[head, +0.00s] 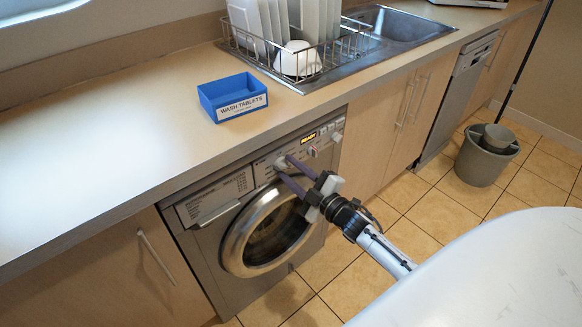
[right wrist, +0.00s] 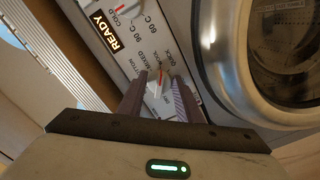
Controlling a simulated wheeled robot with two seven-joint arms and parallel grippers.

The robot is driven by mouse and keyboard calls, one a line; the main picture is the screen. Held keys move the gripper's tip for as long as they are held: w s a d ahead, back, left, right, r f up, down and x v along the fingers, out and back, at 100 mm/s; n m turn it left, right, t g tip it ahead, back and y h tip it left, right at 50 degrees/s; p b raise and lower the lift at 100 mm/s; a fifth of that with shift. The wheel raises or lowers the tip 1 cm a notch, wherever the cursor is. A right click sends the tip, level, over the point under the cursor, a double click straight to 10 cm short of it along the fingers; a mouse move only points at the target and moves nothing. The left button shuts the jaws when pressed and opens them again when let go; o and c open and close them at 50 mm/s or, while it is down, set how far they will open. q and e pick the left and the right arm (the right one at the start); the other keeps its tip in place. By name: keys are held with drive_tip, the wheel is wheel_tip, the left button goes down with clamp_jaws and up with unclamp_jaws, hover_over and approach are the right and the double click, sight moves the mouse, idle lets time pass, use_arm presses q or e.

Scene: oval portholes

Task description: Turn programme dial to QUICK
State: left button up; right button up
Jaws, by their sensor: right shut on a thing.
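The programme dial (right wrist: 157,90) is a pale knob with a red pointer mark, on the washing machine's control panel. In the right wrist view it sits between the two fingers of my right gripper (right wrist: 159,80), which are shut on it. Labels such as MIXED, WOOL and QUICK fan around it. The red mark points toward the WOOL and QUICK side; I cannot tell exactly which label it meets. In the head view my right gripper (head: 282,168) reaches the panel of the washing machine (head: 211,238), and its fingers partly hide the dial. My left gripper is not in view.
A second dial (right wrist: 128,8) with temperature labels and a lit READY display (head: 308,138) are beside the programme dial. The round door (head: 231,254) bulges below the panel. A blue wash-tablets box (head: 212,97) and dish rack (head: 237,45) stand on the worktop above.

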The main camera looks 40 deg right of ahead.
drive_tip(key=m+p, duration=0.1)
drive_tip(key=m, duration=0.4)
drive_tip(key=shift+a+f+m, duration=0.1)
drive_tip(key=shift+f+m, duration=0.05)
drive_tip(key=shift+m, duration=0.15)
idle(0.4)
drive_tip(key=o, duration=1)
drive_tip(key=shift+o, duration=0.2)
drive_tip(key=shift+s, duration=0.1)
drive_tip(key=s, duration=1)
drive_tip(key=shift+d+p, duration=0.35)
